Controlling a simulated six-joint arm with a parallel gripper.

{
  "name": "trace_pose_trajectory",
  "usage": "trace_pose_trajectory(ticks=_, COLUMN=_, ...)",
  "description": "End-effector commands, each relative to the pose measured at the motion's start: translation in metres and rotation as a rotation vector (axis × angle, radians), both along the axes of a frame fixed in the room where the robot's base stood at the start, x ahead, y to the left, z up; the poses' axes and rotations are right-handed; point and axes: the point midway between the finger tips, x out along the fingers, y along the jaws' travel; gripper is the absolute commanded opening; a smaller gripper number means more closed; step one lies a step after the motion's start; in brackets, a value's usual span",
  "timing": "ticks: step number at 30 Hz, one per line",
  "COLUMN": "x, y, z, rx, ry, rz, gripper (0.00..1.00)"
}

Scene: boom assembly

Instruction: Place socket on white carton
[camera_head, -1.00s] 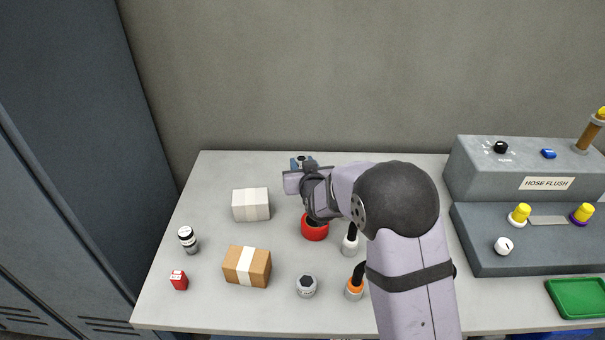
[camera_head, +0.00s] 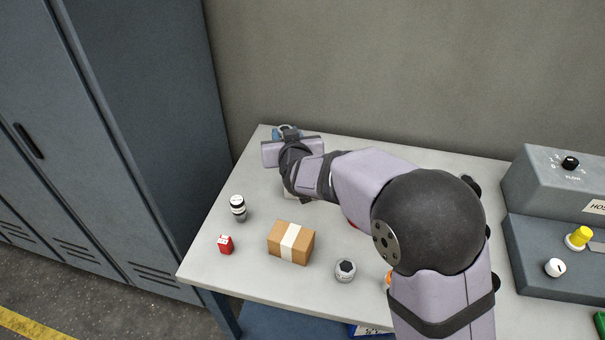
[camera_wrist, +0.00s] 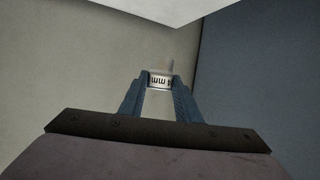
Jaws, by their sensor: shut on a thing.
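My gripper (camera_head: 286,134) is over the far left corner of the table, with its blue fingers pointing toward the back wall. In the wrist view my gripper (camera_wrist: 160,82) is shut on the socket (camera_wrist: 160,81), a small pale piece with dark lettering that appears upside down. The socket is held clear of any surface I can see.
Lockers (camera_head: 150,110) flank the table's left side. A grey control panel (camera_head: 560,240) stands right.

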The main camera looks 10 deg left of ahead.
Motion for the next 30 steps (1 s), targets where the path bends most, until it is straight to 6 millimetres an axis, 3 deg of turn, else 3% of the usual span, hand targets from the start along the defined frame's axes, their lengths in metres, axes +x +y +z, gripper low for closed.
trace_pose_trajectory(ticks=5, x=-0.007, y=0.003, z=0.013, rx=0.003, ry=-0.003, rz=-0.059, gripper=0.04)
trace_pose_trajectory(ticks=13, x=-0.001, y=-0.043, z=-0.006, rx=-0.003, ry=-0.001, rz=-0.225, gripper=0.04)
trace_pose_trajectory(ticks=23, x=-0.001, y=-0.042, z=-0.006, rx=0.0, ry=-0.003, rz=-0.189, gripper=0.04)
trace_pose_trajectory(ticks=30, x=-0.001, y=-0.041, z=-0.037, rx=-0.005, ry=0.001, rz=-0.188, gripper=0.04)
